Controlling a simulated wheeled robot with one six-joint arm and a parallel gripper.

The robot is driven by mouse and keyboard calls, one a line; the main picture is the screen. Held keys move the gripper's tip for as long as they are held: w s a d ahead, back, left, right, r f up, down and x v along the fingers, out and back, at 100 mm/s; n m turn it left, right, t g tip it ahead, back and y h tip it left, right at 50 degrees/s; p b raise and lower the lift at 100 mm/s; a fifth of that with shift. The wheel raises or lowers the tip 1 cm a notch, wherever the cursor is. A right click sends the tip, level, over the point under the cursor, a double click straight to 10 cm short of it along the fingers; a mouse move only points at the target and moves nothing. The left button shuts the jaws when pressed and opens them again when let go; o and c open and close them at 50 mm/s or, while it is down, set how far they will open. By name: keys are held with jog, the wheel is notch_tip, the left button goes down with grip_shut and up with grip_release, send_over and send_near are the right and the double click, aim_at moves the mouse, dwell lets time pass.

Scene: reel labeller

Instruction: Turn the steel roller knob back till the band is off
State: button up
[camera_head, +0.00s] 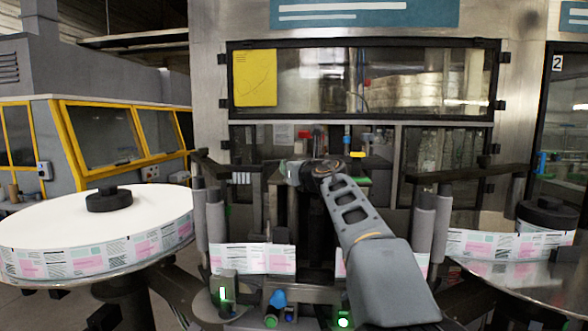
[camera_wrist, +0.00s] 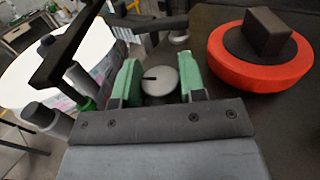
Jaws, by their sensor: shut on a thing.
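The steel roller knob (camera_wrist: 162,84) is a round grey cap with a dark line on its top, the line pointing left in the wrist view. My gripper (camera_wrist: 159,73) has its green fingers closed on the knob, one on each side. The knob's lower side is hidden by the gripper body. In the head view my arm reaches over the middle of the machine and hides the knob. A printed label strip (camera_head: 252,258) shows beside the left rollers (camera_head: 215,225). I cannot tell which part is the band.
A large label reel (camera_head: 95,235) stands at left and another (camera_head: 510,243) at right. A red disc with a black block (camera_wrist: 262,60) lies right of my gripper. A dark bar on a post (camera_wrist: 68,45) stands close at its left. Green lamps (camera_head: 343,322) glow in front.

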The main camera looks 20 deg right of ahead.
jog(key=o, duration=0.9)
notch_tip(320, 180, up, 3)
jog(key=shift+r+p, duration=0.1)
jog(key=shift+p, duration=1)
jog(key=s+a+r, duration=0.1)
jog(key=s+r, duration=0.2)
jog(key=s, duration=0.1)
jog(key=s+a+r+p, duration=0.1)
jog(key=s+r, duration=0.2)
jog(key=s, duration=0.2)
jog(key=s+r+p, duration=0.1)
jog(key=s+r, duration=0.2)
jog(key=s, duration=0.2)
jog(key=shift+a+r, duration=0.35)
jog(key=shift+a, duration=0.05)
jog(key=shift+w, duration=0.1)
